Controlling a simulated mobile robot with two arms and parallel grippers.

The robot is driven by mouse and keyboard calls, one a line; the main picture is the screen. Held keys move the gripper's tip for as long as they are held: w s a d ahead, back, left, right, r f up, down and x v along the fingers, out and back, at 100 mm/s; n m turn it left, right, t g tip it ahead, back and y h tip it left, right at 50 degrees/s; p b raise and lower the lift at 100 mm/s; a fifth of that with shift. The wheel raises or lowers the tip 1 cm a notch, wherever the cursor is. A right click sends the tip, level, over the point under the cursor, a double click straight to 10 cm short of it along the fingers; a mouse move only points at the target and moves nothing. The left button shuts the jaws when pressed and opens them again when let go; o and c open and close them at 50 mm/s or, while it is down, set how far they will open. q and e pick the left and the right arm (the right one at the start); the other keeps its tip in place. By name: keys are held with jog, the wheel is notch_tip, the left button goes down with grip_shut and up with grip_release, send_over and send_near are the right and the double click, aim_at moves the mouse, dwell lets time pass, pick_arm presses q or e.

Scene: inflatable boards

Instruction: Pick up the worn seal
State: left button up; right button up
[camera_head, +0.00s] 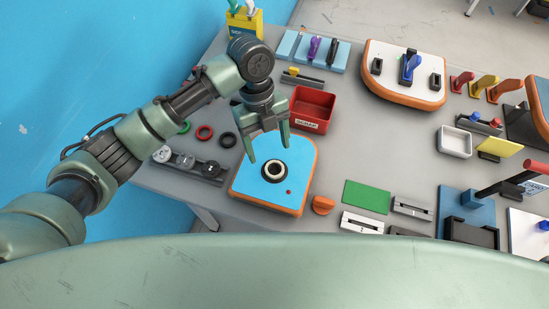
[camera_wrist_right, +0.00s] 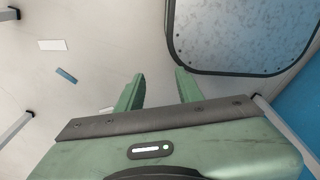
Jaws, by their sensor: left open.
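A blue-topped, orange-edged board (camera_head: 301,160) lies at the near left of the table. A dark round fitting with a pale ring (camera_head: 266,169) sits at its middle; I cannot tell whether the worn seal is the pale ring or the dark one. My left gripper (camera_head: 268,151) points down over the board's far half, open and empty, its fingertips just beyond the fitting. Loose green (camera_head: 184,127), red (camera_head: 204,132) and black (camera_head: 227,139) rings lie left of the board. In the right wrist view, my right gripper (camera_wrist_right: 159,85) is open and empty over the floor.
A red scrap bin (camera_head: 312,122) stands behind the board, close to my left gripper. An orange knob (camera_head: 323,205) and a green plate (camera_head: 366,197) lie to the right. Dark holders with grey discs (camera_head: 186,162) stand at the left edge. A panel (camera_wrist_right: 240,35) is near my right gripper.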

aim_at(275, 172)
pick_arm(q)
jog(key=s+f+p, duration=0.1)
jog(key=d+f+p, duration=0.1)
jog(key=shift+s+f, duration=0.35)
notch_tip(275, 172, down, 2)
jog(key=shift+f+p, duration=0.2)
jog(key=shift+p, duration=0.1)
jog(key=shift+d+f, duration=0.1)
jog(key=shift+f, duration=0.3)
jog(key=c, duration=1.2)
jog(key=shift+c, duration=1)
pick_arm(e)
jog(key=s+r, duration=0.2)
jog(key=shift+s+a+r, duration=0.15)
jog(key=shift+s+r, duration=0.1)
jog(key=shift+r, duration=0.15)
pick_arm(q)
jog(key=shift+r, duration=0.15)
